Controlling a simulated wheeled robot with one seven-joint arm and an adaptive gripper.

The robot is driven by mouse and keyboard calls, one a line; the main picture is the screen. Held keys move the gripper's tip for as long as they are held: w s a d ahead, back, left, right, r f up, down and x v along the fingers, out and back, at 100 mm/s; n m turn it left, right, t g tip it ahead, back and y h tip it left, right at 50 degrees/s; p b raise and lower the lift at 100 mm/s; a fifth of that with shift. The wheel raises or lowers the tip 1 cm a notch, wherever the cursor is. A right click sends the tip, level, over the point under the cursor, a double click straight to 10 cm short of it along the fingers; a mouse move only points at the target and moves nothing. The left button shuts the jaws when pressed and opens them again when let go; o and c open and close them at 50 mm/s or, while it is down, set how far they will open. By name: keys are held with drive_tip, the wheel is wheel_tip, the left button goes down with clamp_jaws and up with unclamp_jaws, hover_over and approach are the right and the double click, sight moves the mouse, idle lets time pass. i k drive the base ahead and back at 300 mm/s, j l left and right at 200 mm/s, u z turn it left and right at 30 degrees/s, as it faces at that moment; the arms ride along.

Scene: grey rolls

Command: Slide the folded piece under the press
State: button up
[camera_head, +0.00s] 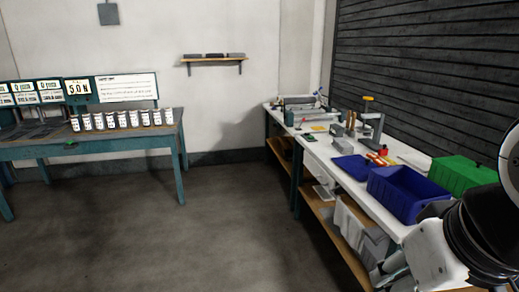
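A small upright device (377,124) with a yellow top and a grey column stands on the long white workbench (315,150) at the right; it may be the press. I cannot pick out the folded piece for sure. A small grey block (342,145) and a flat orange-yellow piece (319,128) lie on the bench near the device. My white and black arm shows at the lower right, in front of the near end of the bench. My gripper's fingers cannot be made out in this view.
An open blue bin (402,194), a green bin (462,174) and a flat dark blue tray (350,167) crowd the bench's near half. At left, a teal table (120,143) holds a row of white jars (122,121). The floor (190,235) between is clear.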

sight(343, 147)
drive_tip(key=i+z, duration=0.15)
drive_tip(key=i, duration=0.3)
drive_tip(key=i+j+z, duration=0.2)
drive_tip(key=i, duration=0.25)
drive_tip(key=i+j+z, duration=0.15)
drive_tip(key=i, duration=0.3)
drive_tip(key=i+j+z, duration=0.15)
drive_tip(key=i, duration=0.25)
drive_tip(key=i+j, duration=0.35)
drive_tip(key=i+j+z, duration=0.1)
drive_tip(key=i+j, duration=0.55)
drive_tip(key=j, duration=0.25)
drive_tip(key=i+j+z, duration=0.1)
drive_tip(key=i+j, duration=0.55)
drive_tip(key=j, duration=0.2)
drive_tip(key=z, duration=0.05)
